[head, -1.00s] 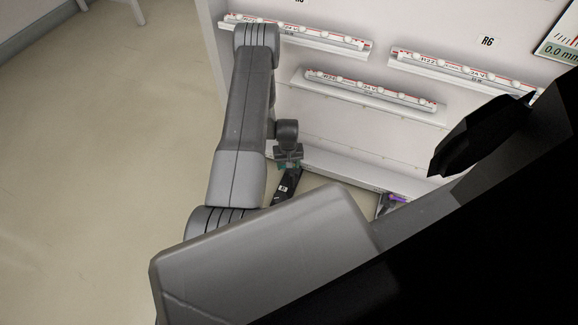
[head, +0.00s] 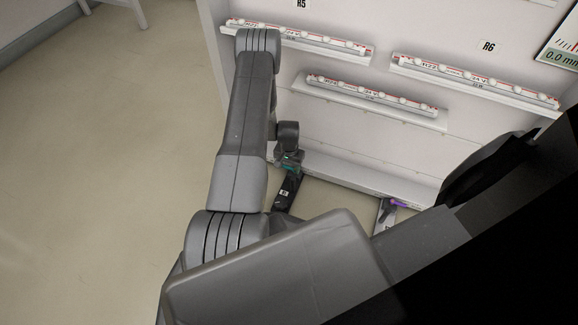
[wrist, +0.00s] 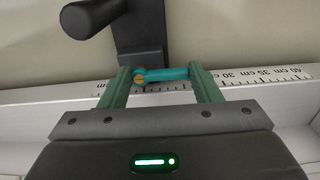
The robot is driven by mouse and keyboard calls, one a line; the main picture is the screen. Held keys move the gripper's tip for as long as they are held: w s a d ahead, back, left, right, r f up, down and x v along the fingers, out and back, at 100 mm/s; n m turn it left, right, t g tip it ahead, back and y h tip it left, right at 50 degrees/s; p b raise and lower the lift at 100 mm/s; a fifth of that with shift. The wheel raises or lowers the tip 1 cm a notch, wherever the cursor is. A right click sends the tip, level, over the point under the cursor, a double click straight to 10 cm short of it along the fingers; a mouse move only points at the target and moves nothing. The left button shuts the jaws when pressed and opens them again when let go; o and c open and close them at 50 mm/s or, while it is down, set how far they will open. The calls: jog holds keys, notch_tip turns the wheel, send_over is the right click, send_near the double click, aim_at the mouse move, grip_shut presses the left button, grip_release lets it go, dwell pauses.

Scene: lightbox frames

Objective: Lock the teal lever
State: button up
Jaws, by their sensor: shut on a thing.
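The teal lever (wrist: 168,74) lies level across the wrist view, with an orange pivot at its left end. It is joined to a black fixture (wrist: 140,35) behind it. My gripper (wrist: 163,80) is shut on the lever, with one green finger at each end of its length. In the head view my gripper (head: 288,166) is low by the wall's foot. A bit of the teal lever (head: 291,169) shows there beside it, on top of the black fixture (head: 286,192) with a small white label. My arm hides part of this area.
A purple lever (head: 392,203) on a grey fixture stands to the right. A white ledge with a centimetre scale (wrist: 245,78) runs behind the fingers. Shelves with red-and-white strips (head: 372,95) line the wall. Open floor (head: 110,170) lies to the left.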

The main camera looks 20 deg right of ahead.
aim_at(289, 168)
jog(key=o, duration=0.7)
jog(key=shift+r, duration=0.1)
notch_tip(289, 168, up, 12)
jog(key=p, duration=0.5)
notch_tip(289, 168, down, 12)
jog(key=b, duration=0.5)
dwell(0.4)
